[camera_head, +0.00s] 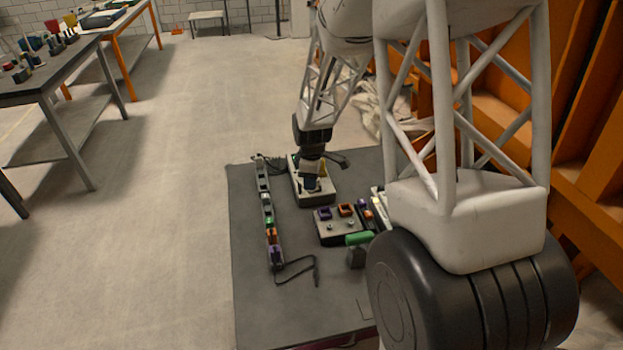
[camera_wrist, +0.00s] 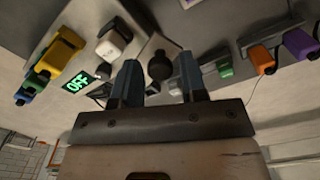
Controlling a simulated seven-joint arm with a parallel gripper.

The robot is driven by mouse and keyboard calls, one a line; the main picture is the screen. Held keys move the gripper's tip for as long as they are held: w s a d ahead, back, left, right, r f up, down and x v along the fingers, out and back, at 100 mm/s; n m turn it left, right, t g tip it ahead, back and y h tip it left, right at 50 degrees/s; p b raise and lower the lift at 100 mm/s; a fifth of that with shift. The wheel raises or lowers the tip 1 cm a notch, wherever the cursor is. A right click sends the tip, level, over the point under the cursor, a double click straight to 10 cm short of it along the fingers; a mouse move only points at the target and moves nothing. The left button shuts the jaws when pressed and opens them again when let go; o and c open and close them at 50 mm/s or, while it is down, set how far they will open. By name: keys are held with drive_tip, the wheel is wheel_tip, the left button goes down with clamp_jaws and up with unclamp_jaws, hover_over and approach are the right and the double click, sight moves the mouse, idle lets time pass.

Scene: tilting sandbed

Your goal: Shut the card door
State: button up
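A beige box (camera_head: 299,193) stands on the dark mat under my gripper (camera_head: 311,183). In the wrist view the box face (camera_wrist: 70,25) carries a yellow part (camera_wrist: 60,52), a white button-like block (camera_wrist: 114,40) and a small green-lit display (camera_wrist: 76,84). My gripper (camera_wrist: 158,80) shows two blue fingers set apart. A black round knob (camera_wrist: 160,66) shows in the gap between them; I cannot tell whether they touch it. I cannot make out the card door; the fingers and arm hide part of the box.
The dark mat (camera_head: 257,318) holds a long strip of coloured connectors (camera_head: 265,205) at left and a second box (camera_head: 333,231) with purple and orange parts nearer. A green cylinder (camera_head: 359,238) lies beside it. A workbench (camera_head: 62,62) stands far left; open floor lies between.

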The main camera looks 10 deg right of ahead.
clamp_jaws()
drive_tip(key=shift+d+n, duration=0.15)
drive_tip(key=shift+n, duration=0.15)
drive_tip(key=shift+w+d+n, duration=0.4)
drive_tip(key=shift+n, duration=0.7)
drive_tip(key=w+n, duration=0.1)
drive_tip(key=n, duration=0.1)
drive_tip(key=w+d+n, duration=0.1)
drive_tip(key=n, duration=0.2)
drive_tip(key=w+n, duration=0.1)
drive_tip(key=n, duration=0.2)
drive_tip(key=shift+w+d, duration=0.25)
drive_tip(key=shift+d, duration=0.05)
drive_tip(key=shift+w+n, duration=0.7)
drive_tip(key=shift+n, duration=0.7)
drive_tip(key=shift+r, duration=0.1)
